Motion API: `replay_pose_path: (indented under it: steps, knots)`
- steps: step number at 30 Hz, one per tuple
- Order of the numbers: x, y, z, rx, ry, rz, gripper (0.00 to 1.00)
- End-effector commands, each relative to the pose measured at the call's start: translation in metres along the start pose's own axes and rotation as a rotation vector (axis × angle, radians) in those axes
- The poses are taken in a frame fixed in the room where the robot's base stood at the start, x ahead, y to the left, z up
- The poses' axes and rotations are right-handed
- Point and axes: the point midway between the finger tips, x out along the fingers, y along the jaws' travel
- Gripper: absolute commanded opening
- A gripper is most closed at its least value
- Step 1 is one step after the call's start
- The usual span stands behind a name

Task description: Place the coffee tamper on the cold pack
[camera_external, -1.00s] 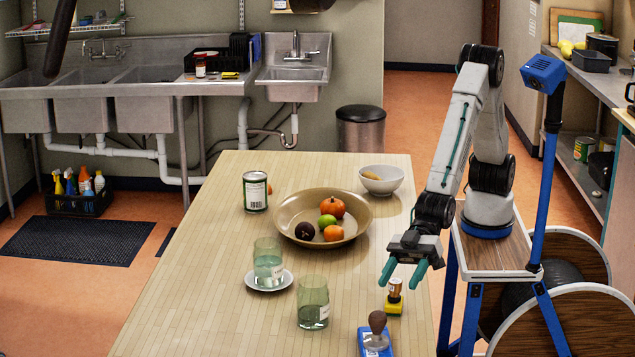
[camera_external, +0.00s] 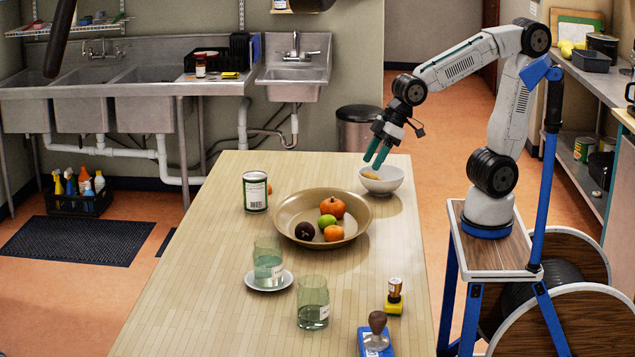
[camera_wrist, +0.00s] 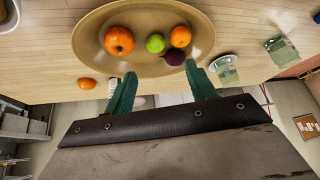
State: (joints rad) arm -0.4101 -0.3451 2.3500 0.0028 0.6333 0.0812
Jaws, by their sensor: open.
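The coffee tamper (camera_external: 377,322), with a dark rounded knob, stands upright on the blue cold pack (camera_external: 366,349) at the front right of the table. The tamper's lower part is hard to make out against the pack. My gripper (camera_external: 376,158) is open and empty above the far right of the table, by the white bowl, far from the tamper. Its green fingers also show apart in the wrist view (camera_wrist: 162,84). Neither tamper nor cold pack can be made out in the wrist view.
A wide tan bowl (camera_external: 285,225) holds several fruits. A white bowl (camera_external: 384,185) is below my gripper. A can (camera_external: 255,191), a glass (camera_external: 268,262) on a saucer (camera_external: 252,285), another glass (camera_external: 313,302) and a stamp-like object (camera_external: 394,288) on a yellow block (camera_external: 393,309) also stand there.

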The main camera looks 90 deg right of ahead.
Motion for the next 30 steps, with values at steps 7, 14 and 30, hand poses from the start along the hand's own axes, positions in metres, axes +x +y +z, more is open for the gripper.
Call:
replay_pose_path:
  steps: [7, 14, 30]
  knots:
    - [-0.073, 0.085, 0.141, 0.221, -0.255, 0.126, 0.56]
    - [-0.096, 0.092, 0.201, 0.309, -0.369, 0.146, 0.56]
    - [-0.097, 0.092, 0.204, 0.313, -0.378, 0.146, 0.56]
